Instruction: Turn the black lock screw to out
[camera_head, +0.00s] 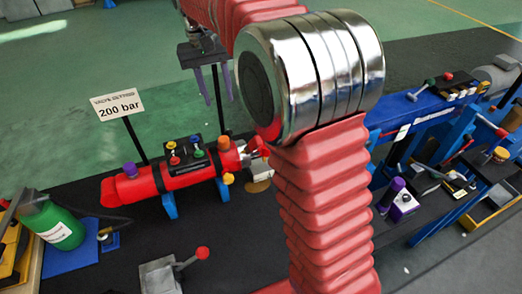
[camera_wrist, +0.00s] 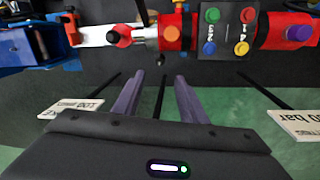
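I cannot tell whether this knob is the black lock screw, and no other part is clearly that screw. My gripper (camera_head: 216,98) hangs above and behind the cylinder. Its two purple fingers are apart and empty, also in the wrist view (camera_wrist: 158,80).
A 200 bar sign (camera_head: 118,105) stands behind the cylinder. A green bottle (camera_head: 55,225) is at left. A grey block with a red-tipped lever (camera_head: 160,276) is in front. Blue stands with a purple-topped box (camera_head: 401,204) are at right. My arm hides the middle.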

